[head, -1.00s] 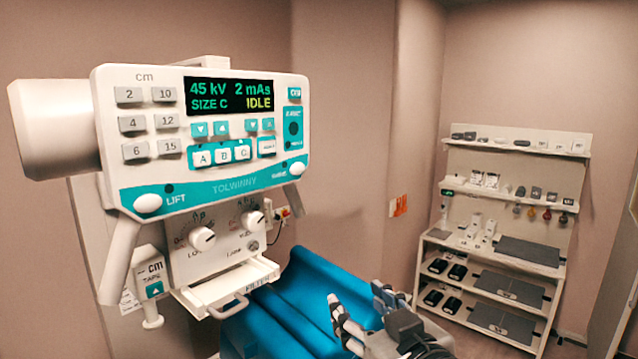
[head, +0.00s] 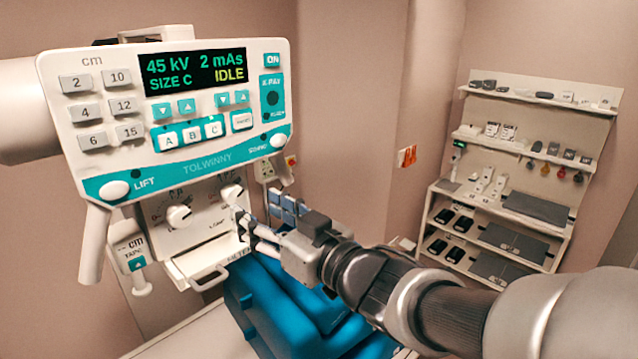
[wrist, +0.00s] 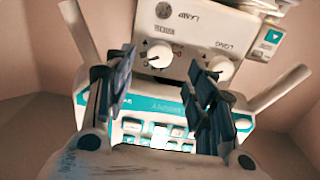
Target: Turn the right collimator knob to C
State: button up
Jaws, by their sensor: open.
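The white X-ray head's collimator face (head: 205,217) hangs below its teal-edged control panel. The right collimator knob (head: 231,192) is white and round; it appears upside down in the wrist view (wrist: 160,54), left of the other knob (wrist: 219,69). That left knob also shows in the head view (head: 179,216). The letters and pointer of the right knob are too small to read surely. My gripper (head: 258,214) is open and empty, just right of and below the right knob. In the wrist view its fingers lie on either side of that knob, apparently short of it.
The control panel's display (head: 197,71) reads 45 kV, 2 mAs, SIZE C, IDLE. A pull handle (head: 208,278) juts out below the collimator. A blue padded table (head: 262,300) lies below my arm. A shelf unit (head: 500,220) stands far right.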

aim_at(237, 198)
jog(key=x, duration=0.7)
jog(key=shift+p, duration=0.35)
jog(key=shift+c, duration=0.4)
jog(key=c, duration=1)
jog(key=shift+n+b, duration=0.3)
jog(key=shift+b, duration=0.15)
jog(key=shift+f+n+b, duration=0.15)
jog(key=shift+n+b, duration=0.75)
jog(key=shift+b, duration=0.2)
jog(key=shift+d+n+b, duration=0.1)
jog(key=shift+n+b, duration=1.5)
jog(key=shift+n, duration=0.1)
